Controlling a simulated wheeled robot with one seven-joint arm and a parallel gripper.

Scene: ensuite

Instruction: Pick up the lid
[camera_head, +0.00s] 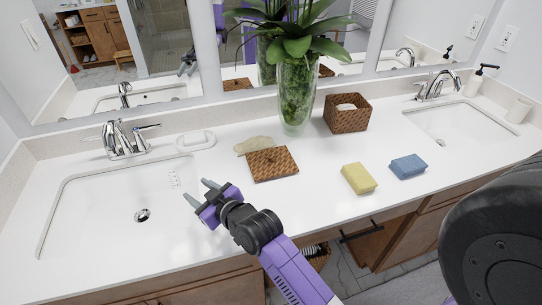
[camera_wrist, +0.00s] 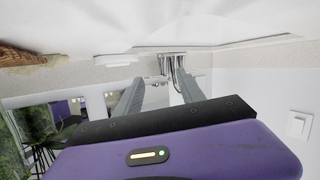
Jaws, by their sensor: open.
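The lid (camera_head: 273,163) is a flat, brown woven square lying on the white counter in the middle of the head view. A woven brown edge, apparently the lid (camera_wrist: 18,50), shows at the upper left of the wrist view. The open woven basket (camera_head: 347,116) stands farther back to the right, with something white inside. My gripper (camera_head: 200,192) is open and empty, above the right side of the left sink, left of the lid and apart from it. In the wrist view its two fingers (camera_wrist: 158,82) are spread with nothing between them.
A beige, flat object (camera_head: 254,146) lies against the lid's far left edge. A glass vase with a plant (camera_head: 297,95) stands behind. A yellow sponge (camera_head: 358,178) and a blue sponge (camera_head: 408,166) lie to the right. The left faucet (camera_head: 126,139) stands behind the left sink (camera_head: 105,215).

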